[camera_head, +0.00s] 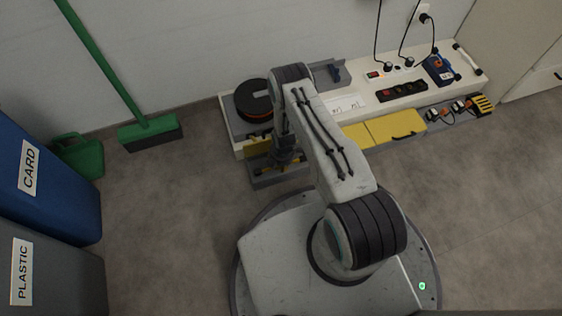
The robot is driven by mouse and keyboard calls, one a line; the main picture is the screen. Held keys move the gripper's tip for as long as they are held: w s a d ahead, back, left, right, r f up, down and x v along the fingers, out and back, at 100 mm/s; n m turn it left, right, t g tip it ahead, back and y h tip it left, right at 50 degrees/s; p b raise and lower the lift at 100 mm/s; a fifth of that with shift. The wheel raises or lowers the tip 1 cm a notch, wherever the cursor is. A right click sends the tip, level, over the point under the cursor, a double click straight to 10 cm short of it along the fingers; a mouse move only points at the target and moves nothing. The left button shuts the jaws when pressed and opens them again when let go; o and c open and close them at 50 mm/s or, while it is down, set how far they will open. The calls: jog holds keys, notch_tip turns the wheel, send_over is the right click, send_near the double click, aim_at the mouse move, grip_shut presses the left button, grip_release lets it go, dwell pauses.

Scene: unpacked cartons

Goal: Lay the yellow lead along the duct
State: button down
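My arm reaches from my base to the left part of a low white bench against the wall. My gripper (284,160) points down at the bench's front left, mostly hidden under the arm's end. I cannot see whether its fingers are open or hold anything. A grey channel (258,183), which looks like the duct, runs along the bench's front; the arm hides part of it. Yellow covers (395,125) lie over its middle. A yellow piece (258,147) shows left of the gripper. I cannot make out the yellow lead for certain.
The white bench (362,89) carries a black reel (254,100), a black power strip (402,91) and a blue device (438,69). Plugs (459,106) sit at the channel's right end. A green broom (148,128) and bins (50,190) stand left. Floor is clear at right.

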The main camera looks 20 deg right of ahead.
jog(key=c, duration=1)
grip_release()
jog(key=shift+o, duration=0.4)
jog(key=shift+s, duration=0.15)
jog(key=shift+s+f, duration=0.15)
jog(key=shift+r, duration=0.25)
jog(key=shift+s+r+p, duration=0.2)
jog(key=shift+r+p, duration=1.05)
jog(key=shift+r, duration=0.05)
jog(key=shift+r+p, duration=1.65)
jog(key=shift+r, duration=0.4)
